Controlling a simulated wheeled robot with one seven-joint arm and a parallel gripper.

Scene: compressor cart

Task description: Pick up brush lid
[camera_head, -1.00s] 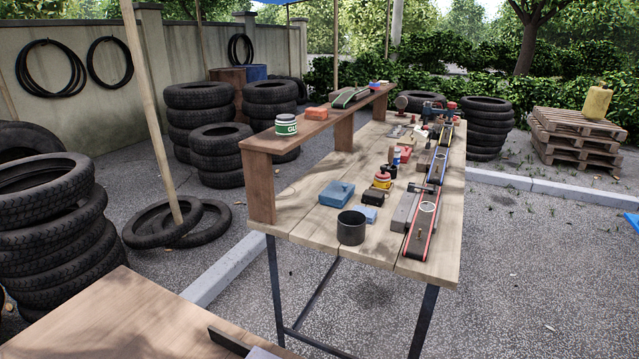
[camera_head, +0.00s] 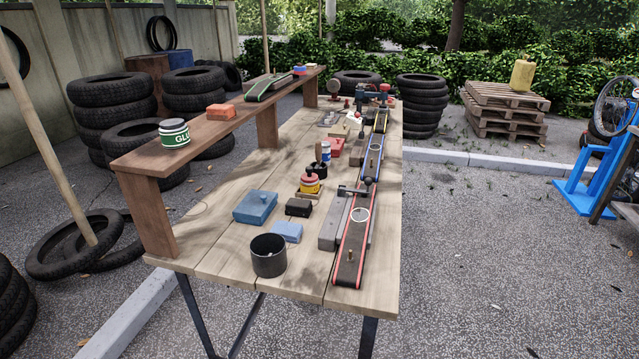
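A green and white tin marked "GLU" (camera_head: 174,137) stands upright at the near end of the raised wooden shelf. A dark lid (camera_head: 172,123) sits on top of it; I cannot tell whether it is the brush lid, and no brush shows. A yellow and red round piece (camera_head: 309,183) stands on the bench, and a small white and blue bottle (camera_head: 326,153) stands behind it. My gripper is not in view.
The wooden bench (camera_head: 215,262) carries a black open cup (camera_head: 268,256), a blue box (camera_head: 255,207), a blue block (camera_head: 287,231) and a long belt track (camera_head: 349,268) on its right. The shelf (camera_head: 141,163) runs along its left. Paving right of the bench is clear.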

